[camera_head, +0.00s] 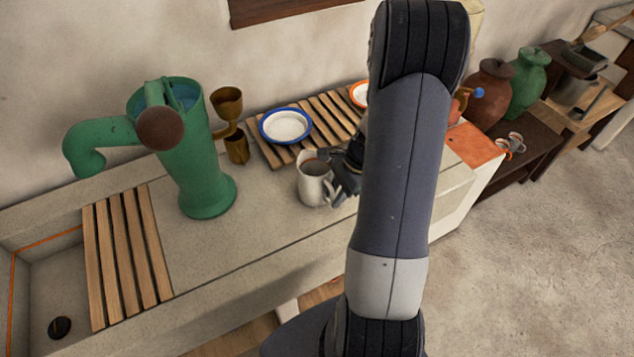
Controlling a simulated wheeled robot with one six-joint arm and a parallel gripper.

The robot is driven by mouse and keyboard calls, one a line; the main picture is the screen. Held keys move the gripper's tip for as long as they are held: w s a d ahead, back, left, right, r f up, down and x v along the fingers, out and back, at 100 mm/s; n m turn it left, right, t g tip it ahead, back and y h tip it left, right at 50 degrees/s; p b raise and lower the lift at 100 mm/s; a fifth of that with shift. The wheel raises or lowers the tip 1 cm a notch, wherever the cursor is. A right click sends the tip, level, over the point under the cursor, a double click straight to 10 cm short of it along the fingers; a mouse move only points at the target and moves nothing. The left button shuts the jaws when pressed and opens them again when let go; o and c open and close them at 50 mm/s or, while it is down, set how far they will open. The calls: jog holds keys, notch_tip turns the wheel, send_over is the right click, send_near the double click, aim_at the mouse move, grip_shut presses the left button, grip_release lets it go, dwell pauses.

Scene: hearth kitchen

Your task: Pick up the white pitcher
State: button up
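The white pitcher (312,184) stands upright on the pale stone counter, in front of the slatted wooden rack. It looks like a small off-white jug with a brownish inside and its handle on the right. My gripper (343,178) is at the pitcher's right side, by the handle. My arm hides much of the gripper, and its dark fingers overlap the handle area. I cannot tell whether the fingers touch the handle or are closed on it.
A tall green pump (198,165) stands left on the counter, beside a sink (70,290) with a slatted board (127,255). A brown goblet-shaped vessel (228,108) and a blue-rimmed plate (285,125) are behind the pitcher. Counter is clear between pump and pitcher.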

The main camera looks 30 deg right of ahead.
jog(key=shift+c, duration=0.3)
grip_shut()
jog(key=shift+r, duration=0.1)
